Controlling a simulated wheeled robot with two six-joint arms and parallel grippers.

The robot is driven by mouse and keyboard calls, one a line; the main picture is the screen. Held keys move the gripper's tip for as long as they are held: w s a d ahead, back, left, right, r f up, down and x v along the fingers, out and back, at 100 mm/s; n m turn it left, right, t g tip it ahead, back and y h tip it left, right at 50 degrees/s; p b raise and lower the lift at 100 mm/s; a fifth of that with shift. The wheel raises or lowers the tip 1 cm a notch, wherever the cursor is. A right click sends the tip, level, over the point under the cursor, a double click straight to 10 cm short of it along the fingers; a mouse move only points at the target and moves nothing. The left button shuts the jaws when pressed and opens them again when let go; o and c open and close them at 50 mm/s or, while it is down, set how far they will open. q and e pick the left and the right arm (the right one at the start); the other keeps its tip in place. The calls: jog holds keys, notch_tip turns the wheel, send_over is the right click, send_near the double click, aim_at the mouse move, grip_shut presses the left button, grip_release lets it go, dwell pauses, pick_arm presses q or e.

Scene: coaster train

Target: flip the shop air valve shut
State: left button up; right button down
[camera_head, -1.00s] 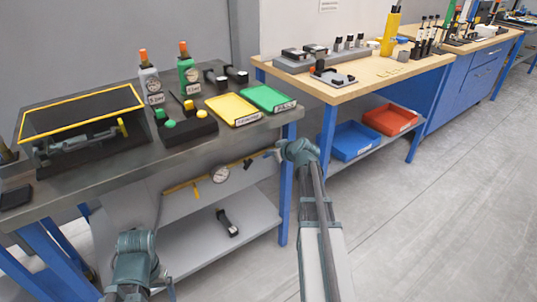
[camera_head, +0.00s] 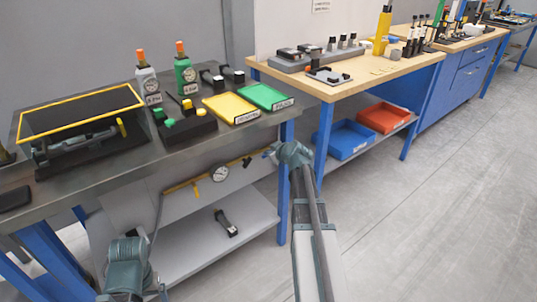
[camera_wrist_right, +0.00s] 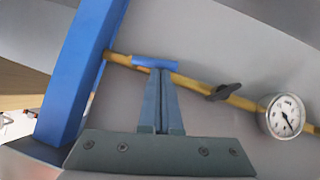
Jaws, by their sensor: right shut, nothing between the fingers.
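A yellow air pipe (camera_head: 190,185) runs under the near bench and carries a round white gauge (camera_head: 219,174). In the right wrist view the pipe (camera_wrist_right: 188,80) shows with the gauge (camera_wrist_right: 282,116), a black handle (camera_wrist_right: 224,91) and a blue sleeve-like piece (camera_wrist_right: 155,62) lying along it. I cannot tell for sure which piece is the valve's lever. My right gripper (camera_head: 268,153) is at the pipe's right end; in the wrist view its shut fingers (camera_wrist_right: 161,72) reach the blue piece, with nothing between them. Contact is unclear. My left arm shows at lower left, its gripper out of view.
A blue bench leg (camera_wrist_right: 78,70) stands close left of the fingers in the wrist view. The lower shelf (camera_head: 190,250) holds a black object (camera_head: 226,222). The bench top (camera_head: 90,175) above carries bottles and trays. Open floor lies to the right.

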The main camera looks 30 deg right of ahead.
jog(key=shift+d+f+n+t+h+b, duration=0.3)
jog(key=shift+f+n+h+b, duration=0.7)
jog(key=shift+b, duration=1.2)
jog(key=shift+d+f+n+t+h+b, duration=0.1)
jog(key=shift+f+n+t+h+b, duration=0.4)
jog(key=shift+f+n+h+b, duration=1.1)
jog(key=shift+d+f+n+t+h+b, duration=0.15)
jog(key=shift+f+n+t+h+b, duration=0.35)
jog(key=shift+b, duration=2.25)
jog(key=shift+d, duration=0.2)
